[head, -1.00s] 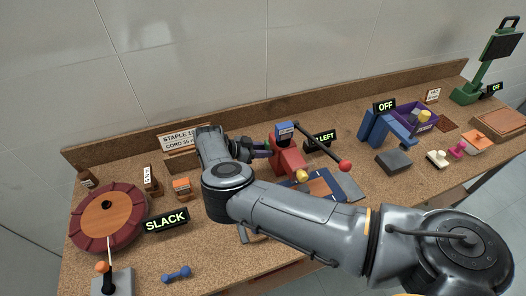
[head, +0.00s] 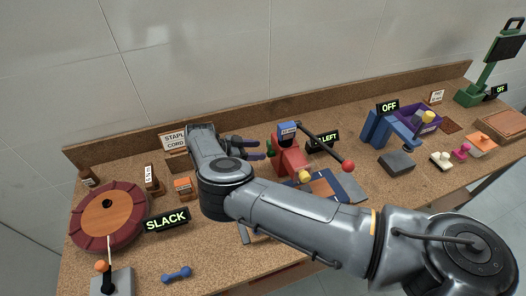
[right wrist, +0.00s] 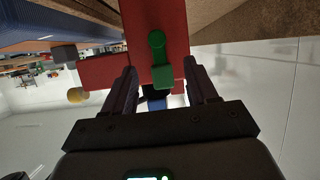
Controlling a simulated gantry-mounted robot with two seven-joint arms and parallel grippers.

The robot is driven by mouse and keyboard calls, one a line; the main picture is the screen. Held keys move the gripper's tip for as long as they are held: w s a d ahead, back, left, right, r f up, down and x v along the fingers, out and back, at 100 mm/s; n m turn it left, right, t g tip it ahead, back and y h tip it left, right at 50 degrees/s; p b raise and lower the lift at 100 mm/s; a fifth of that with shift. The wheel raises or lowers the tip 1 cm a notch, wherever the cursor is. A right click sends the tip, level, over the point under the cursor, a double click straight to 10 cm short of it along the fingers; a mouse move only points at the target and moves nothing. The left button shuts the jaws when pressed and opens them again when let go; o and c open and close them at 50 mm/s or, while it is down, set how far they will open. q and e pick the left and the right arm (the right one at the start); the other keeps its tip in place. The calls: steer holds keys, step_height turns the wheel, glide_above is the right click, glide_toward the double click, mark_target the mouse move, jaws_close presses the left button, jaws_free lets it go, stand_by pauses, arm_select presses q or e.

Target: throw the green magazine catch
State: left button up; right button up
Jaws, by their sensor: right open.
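The green magazine catch (right wrist: 157,58) is a small rounded lever with a block-like lower end, mounted on the red body (right wrist: 95,72) of the stapling machine. In the head view, a sliver of the catch (head: 271,152) shows at the left side of the red machine (head: 291,160). My right gripper (head: 253,149) is open and empty, just left of the machine. In the right wrist view, the two dark fingers of this gripper (right wrist: 163,78) stand on either side of the catch's lower end, apparently without touching it. My left gripper is out of view.
The machine's long lever ends in a red ball (head: 348,166) and juts right. A "SLACK" sign (head: 166,220) and a round maroon wheel (head: 82,230) stand left. Blue press (head: 380,130) and purple bin (head: 430,122) stand right. A raised back edge runs along the wall.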

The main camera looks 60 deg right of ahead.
steer(key=b+v, duration=0.1)
steer(key=v, duration=0.5)
steer(key=shift+w+a, duration=0.2)
steer(key=shift+a, duration=0.05)
steer(key=shift+r, duration=0.15)
